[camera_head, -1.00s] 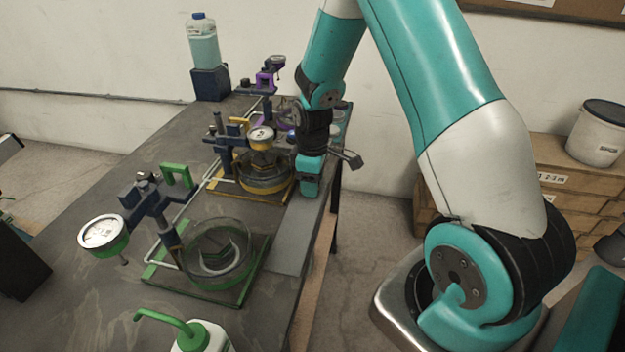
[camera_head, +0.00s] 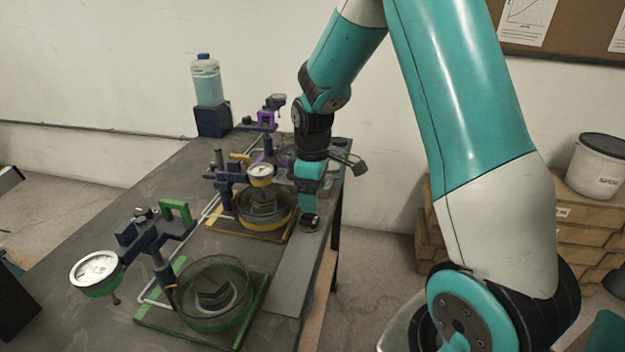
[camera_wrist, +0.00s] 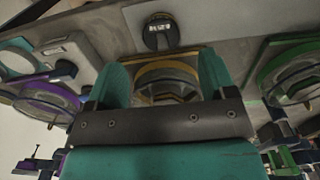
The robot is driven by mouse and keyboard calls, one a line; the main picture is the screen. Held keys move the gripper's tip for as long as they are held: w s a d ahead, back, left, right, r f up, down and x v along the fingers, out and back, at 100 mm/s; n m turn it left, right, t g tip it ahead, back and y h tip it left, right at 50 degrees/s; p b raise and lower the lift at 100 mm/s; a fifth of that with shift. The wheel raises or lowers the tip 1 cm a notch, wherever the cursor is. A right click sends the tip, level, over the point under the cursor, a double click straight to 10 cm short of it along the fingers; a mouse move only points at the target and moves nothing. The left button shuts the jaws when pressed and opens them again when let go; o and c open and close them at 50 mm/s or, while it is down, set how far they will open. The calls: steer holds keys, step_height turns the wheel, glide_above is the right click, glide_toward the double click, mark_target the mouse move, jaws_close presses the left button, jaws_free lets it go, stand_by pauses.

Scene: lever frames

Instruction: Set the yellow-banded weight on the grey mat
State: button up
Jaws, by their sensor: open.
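The dark weight with a yellow band (camera_head: 309,224) stands upright near the front edge of the bench, toward the far part of a light grey strip, the grey mat (camera_head: 285,278). My gripper (camera_head: 307,207) is just above the weight, pointing down, and partly hides its top. In the wrist view the weight (camera_wrist: 160,36) shows a pale label and lies beyond my open fingers (camera_wrist: 163,72), on a light grey surface (camera_wrist: 190,28). Whether the fingertips still touch the weight is hard to tell.
A yellow-trimmed stand with a glass dish (camera_head: 266,208) and gauge is close left of my gripper. A green-trimmed stand (camera_head: 205,322) is nearer, a purple one (camera_head: 265,120) farther back. A bottle (camera_head: 206,82) stands at the far end. Near mat is clear.

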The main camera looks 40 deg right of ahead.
steer(key=s+a+r+y, duration=0.1)
steer(key=s+a+r, duration=0.3)
steer(key=a+r, duration=0.5)
steer(key=s+a+r+y, duration=0.1)
steer(key=s+a+r, duration=0.1)
steer(key=s+a, duration=0.4)
steer(key=s+a+r+y, duration=0.2)
steer(key=s+a, duration=0.5)
steer(key=s, duration=0.5)
steer(key=shift+a+r+m, duration=0.3)
steer(key=shift+r, duration=0.1)
